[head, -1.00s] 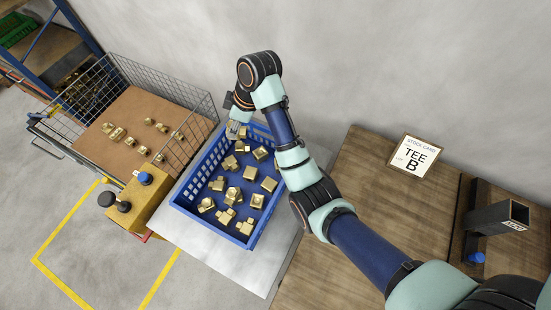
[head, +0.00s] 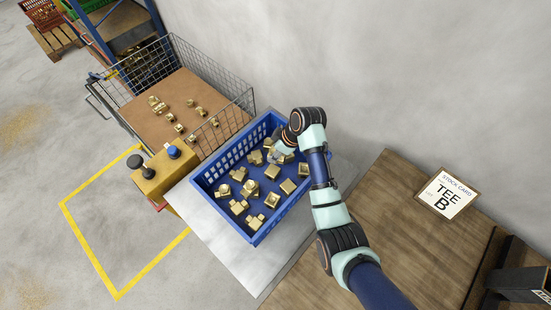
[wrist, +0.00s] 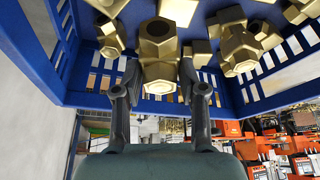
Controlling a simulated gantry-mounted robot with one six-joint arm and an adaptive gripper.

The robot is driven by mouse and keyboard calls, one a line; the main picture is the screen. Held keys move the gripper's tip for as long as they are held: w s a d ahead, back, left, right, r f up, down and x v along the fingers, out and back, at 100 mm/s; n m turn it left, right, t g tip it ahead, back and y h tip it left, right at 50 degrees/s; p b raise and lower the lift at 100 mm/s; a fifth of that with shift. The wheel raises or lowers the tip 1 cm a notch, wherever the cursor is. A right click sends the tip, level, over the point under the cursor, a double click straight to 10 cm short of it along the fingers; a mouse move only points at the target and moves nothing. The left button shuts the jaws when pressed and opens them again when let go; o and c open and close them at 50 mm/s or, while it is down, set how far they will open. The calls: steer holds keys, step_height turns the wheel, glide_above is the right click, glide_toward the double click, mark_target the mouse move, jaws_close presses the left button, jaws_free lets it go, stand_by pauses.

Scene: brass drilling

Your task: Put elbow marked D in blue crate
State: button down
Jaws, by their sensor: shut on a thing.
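The blue crate (head: 236,229) stands on a pale board and holds several loose brass fittings. My gripper (head: 277,150) is at the crate's far side, largely hidden behind my wrist in the head view. In the wrist view my gripper (wrist: 160,88) has its two fingers on either side of a brass fitting (wrist: 158,72) with a hexagonal end, and is shut on it. The crate wall (wrist: 85,98) and other brass fittings (wrist: 240,48) surround it. I cannot read a letter D on any fitting, nor tell whether the held one is an elbow.
A wire-mesh bin (head: 150,118) with a brown floor and several brass pieces stands left of the crate. A yellow control box (head: 165,172) with black and blue buttons sits beside it. A stock card reading TEE B (head: 446,194) lies on the wooden table (head: 395,215) at right.

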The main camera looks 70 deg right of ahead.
steer(key=shift+f+b, duration=0.35)
steer(key=shift+f, duration=1.95)
steer(key=shift+f, duration=0.1)
steer(key=shift+f, duration=0.1)
steer(key=c, duration=0.7)
jaws_free()
steer(key=shift+o, duration=0.2)
steer(key=p+v, duration=0.2)
steer(key=v, duration=1)
